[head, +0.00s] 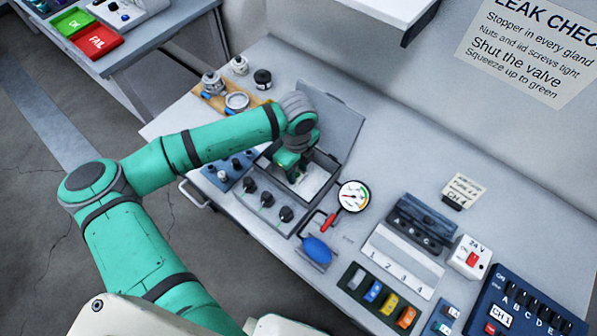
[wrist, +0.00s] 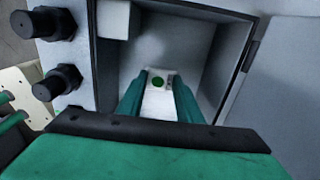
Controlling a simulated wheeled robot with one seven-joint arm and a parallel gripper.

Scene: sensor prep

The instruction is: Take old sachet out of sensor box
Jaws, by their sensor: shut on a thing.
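The grey sensor box (head: 310,211) stands on the bench with its lid (head: 338,112) open behind it. My gripper (head: 291,170) reaches down into the box from above; my arm hides part of the opening. In the wrist view my gripper (wrist: 160,88) has its two green fingers inside the box (wrist: 205,22), shut on the white sachet (wrist: 160,104). The sachet has a green dot on its face and sits between the fingers. I cannot tell whether it still touches the box floor.
Black glands (wrist: 58,82) stick out of the box's front wall. A white block (wrist: 113,19) is in a box corner. A pressure gauge (head: 353,196) and blue squeeze bulb (head: 317,249) stand to the right. A blue tray of small parts (head: 225,178) is at left.

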